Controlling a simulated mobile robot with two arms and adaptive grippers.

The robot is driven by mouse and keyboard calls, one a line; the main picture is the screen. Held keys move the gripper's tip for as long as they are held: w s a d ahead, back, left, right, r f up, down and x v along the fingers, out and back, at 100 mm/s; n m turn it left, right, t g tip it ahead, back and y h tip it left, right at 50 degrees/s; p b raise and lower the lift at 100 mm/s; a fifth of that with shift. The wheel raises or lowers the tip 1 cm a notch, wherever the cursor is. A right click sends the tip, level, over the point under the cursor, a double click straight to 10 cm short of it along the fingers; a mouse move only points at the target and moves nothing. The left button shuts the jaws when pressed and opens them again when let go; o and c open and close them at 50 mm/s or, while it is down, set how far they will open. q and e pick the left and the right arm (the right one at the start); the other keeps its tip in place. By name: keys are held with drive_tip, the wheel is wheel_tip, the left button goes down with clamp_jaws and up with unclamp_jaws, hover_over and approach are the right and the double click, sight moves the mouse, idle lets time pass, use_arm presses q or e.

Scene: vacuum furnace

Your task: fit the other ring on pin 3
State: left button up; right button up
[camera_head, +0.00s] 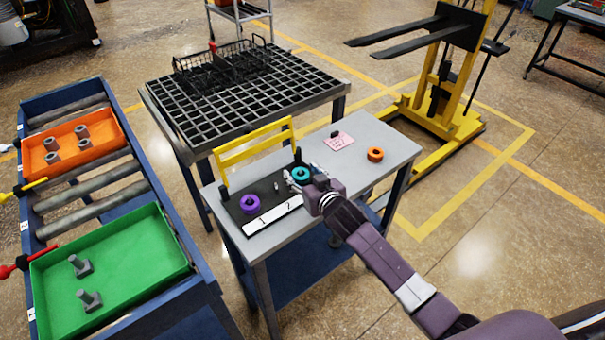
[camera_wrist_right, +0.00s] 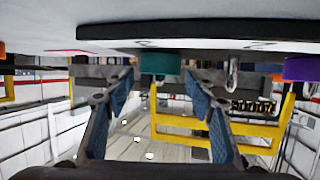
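The black pin board (camera_head: 236,212) lies on the grey table, with a white strip numbered 1 and 2; the rest of the strip is hidden by my right gripper. A purple ring (camera_head: 250,204) sits at place 1. A bare metal pin (camera_head: 277,187) stands at place 2. A teal ring (camera_head: 301,174) sits at the third place; whether a pin is inside it I cannot tell. My right gripper (camera_head: 303,182) is beside it; in the wrist view the teal ring (camera_wrist_right: 160,64) shows between spread fingers, with gaps. An orange ring (camera_head: 375,154) lies on the table. My left gripper is out of view.
A yellow frame (camera_head: 252,143) stands behind the board. A pink note (camera_head: 339,141) with a small dark object lies on the grey table (camera_head: 390,140). A black grid table (camera_head: 240,95) is behind. Orange (camera_head: 108,128) and green (camera_head: 130,260) trays stand left on rollers.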

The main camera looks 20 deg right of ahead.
drive_tip(key=shift+f, duration=0.1)
drive_tip(key=shift+s, duration=0.1)
drive_tip(key=shift+s, duration=0.2)
drive_tip(key=v, duration=1.1)
drive_tip(key=shift+s+r, duration=0.25)
drive_tip(key=shift+r, duration=0.05)
